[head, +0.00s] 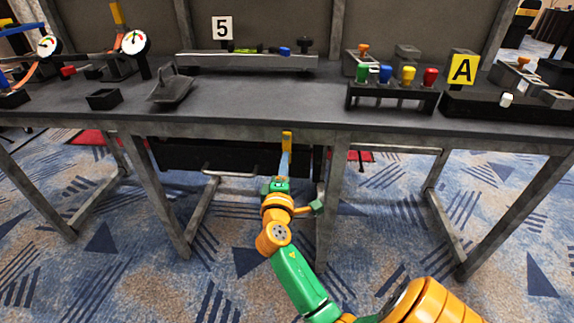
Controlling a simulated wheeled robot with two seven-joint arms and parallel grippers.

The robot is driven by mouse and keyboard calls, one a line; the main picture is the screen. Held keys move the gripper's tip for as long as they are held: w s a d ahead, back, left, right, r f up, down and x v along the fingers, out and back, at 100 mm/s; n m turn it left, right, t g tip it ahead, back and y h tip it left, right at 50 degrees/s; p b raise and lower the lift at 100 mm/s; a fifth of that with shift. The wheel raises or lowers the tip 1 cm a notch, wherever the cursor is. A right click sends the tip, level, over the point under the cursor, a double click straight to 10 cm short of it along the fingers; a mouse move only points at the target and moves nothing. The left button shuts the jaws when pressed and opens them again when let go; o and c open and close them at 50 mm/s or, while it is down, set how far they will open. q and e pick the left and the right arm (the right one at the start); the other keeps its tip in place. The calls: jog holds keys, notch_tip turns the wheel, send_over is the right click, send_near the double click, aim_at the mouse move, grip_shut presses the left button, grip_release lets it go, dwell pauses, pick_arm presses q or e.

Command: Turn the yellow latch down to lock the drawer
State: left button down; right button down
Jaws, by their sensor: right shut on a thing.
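The yellow latch (287,137) stands upright at the front edge of the table, above the right part of the dark drawer (185,157). The drawer hangs under the tabletop and has a pale bar handle (228,173). My right gripper (286,152) reaches up from below and is shut on the yellow latch. Its fingers hide the latch's lower part. My left gripper is not in view.
The dark table (250,100) carries a rack with colored knobs (390,97), gauges (134,42), a dark scoop-like piece (172,88) and a yellow "A" sign (462,69). A metal table leg (333,200) stands just right of my gripper. Carpet is clear in front.

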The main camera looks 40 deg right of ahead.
dwell(0.4)
jog(key=c, duration=0.5)
grip_release()
jog(key=v, duration=0.7)
jog(key=shift+a, duration=0.1)
